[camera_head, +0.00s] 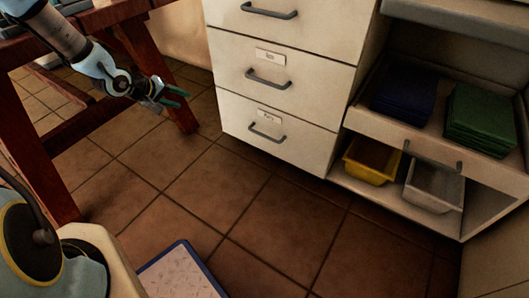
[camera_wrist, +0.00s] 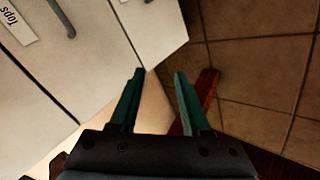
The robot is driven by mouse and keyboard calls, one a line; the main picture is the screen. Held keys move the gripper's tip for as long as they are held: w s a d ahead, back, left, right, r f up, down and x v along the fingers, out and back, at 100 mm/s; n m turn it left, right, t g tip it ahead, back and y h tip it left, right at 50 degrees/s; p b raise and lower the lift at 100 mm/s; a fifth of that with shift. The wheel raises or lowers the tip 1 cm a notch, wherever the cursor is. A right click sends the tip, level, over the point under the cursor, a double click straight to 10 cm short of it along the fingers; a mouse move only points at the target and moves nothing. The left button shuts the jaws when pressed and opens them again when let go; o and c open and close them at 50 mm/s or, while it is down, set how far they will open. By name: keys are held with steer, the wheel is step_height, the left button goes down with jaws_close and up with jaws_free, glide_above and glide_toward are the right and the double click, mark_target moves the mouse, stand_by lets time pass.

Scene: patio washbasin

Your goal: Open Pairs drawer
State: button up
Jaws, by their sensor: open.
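A white cabinet (camera_head: 303,97) has three stacked drawers, all closed. The bottom drawer (camera_head: 300,145) has a small label that looks like Pairs, and a grey bar handle (camera_head: 267,132). The middle drawer (camera_head: 325,92) has a label that reads Tops in the wrist view (camera_wrist: 18,25), where it appears upside down. My gripper (camera_head: 180,97) is in the air left of the cabinet, apart from the handles. Its green fingers also show in the wrist view (camera_wrist: 160,76), open with nothing between them. The bottom drawer's front (camera_wrist: 157,30) shows there beyond the fingertips.
A reddish wooden table (camera_head: 150,60) stands close beside my arm at the left. Open shelves at the right hold blue cloths (camera_head: 404,92), green cloths (camera_head: 480,118), a yellow bin (camera_head: 371,160) and a grey bin (camera_head: 434,187). Tiled floor (camera_head: 240,205) before the drawers is clear.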

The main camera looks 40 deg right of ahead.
steer(key=s+d+f+g+h+b, duration=0.1)
steer(key=s+d+f+h+b, duration=0.1)
steer(key=d+f+b, duration=0.35)
steer(key=s+d+f+g+h+b, duration=0.1)
steer(key=s+d+f+b, duration=0.15)
steer(key=f, duration=0.55)
steer(key=n+g+h+b, duration=0.2)
steer(key=g+h+b, duration=0.15)
steer(key=b, duration=0.65)
glide_toward(264, 136)
steer(key=shift+t, duration=0.35)
steer(key=shift+b+x, duration=2.25)
steer(key=shift+x, duration=3)
steer(key=shift+s+f, duration=0.1)
steer(key=shift+c, duration=0.2)
jaws_close()
